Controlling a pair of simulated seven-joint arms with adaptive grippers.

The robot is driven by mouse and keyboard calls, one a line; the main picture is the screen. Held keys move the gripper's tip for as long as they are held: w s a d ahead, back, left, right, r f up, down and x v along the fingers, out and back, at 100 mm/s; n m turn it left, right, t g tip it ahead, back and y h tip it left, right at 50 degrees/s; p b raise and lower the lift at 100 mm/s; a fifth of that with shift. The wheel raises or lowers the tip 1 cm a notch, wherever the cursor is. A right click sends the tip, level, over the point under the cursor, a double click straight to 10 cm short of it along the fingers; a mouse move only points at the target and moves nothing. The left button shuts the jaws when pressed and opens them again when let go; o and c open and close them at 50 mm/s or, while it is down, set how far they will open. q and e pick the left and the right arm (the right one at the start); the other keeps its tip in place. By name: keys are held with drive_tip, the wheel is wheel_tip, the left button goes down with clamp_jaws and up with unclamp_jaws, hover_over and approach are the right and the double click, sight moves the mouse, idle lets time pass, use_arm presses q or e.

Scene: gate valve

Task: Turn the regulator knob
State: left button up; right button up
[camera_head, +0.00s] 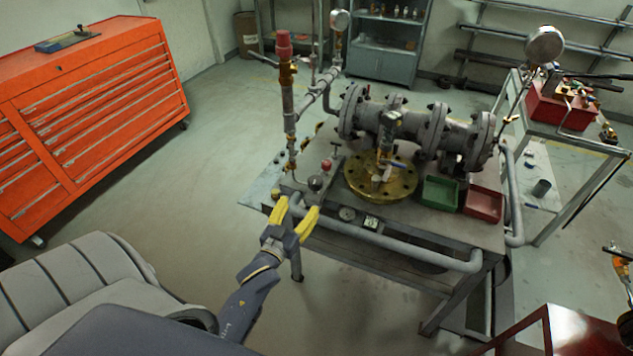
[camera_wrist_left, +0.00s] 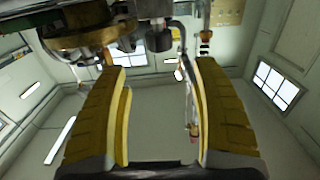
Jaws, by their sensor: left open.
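In the head view, the gate valve rig stands on a metal bench (camera_head: 450,235). Near the bench's front left are a small dark round knob (camera_head: 315,183) and a red knob (camera_head: 326,165) on thin piping. I cannot tell for sure which is the regulator knob. My left gripper (camera_head: 294,214) has yellow fingers spread apart, empty, at the front left edge of the bench, just in front of these knobs. In the left wrist view, its open fingers (camera_wrist_left: 160,68) frame a dark cylindrical knob (camera_wrist_left: 159,39) beyond the tips, apart from them. My right gripper is not visible.
A brass flange (camera_head: 365,187), a green tray (camera_head: 440,191) and a red tray (camera_head: 484,204) sit on the bench. A grey pipe (camera_head: 400,252) runs along its front edge. A tall red-capped pipe (camera_head: 284,48) rises at its left. An orange tool cabinet (camera_head: 90,110) stands left, with free floor between.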

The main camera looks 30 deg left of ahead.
sight(312, 186)
use_arm(q)
drive_tip(key=w, duration=0.4)
drive_tip(key=w+a, duration=0.1)
drive_tip(key=w, duration=0.3)
drive_tip(key=w+a, duration=0.1)
drive_tip(key=w, duration=0.3)
drive_tip(key=c, duration=1.2)
drive_tip(key=shift+h, duration=0.3)
drive_tip(key=shift+m, duration=0.3)
drive_tip(key=o, duration=1.2)
drive_tip(key=shift+s, duration=0.15)
drive_tip(key=s+d, duration=0.1)
drive_tip(key=s, duration=1)
drive_tip(key=shift+s+d, duration=0.25)
drive_tip(key=shift+s, duration=0.1)
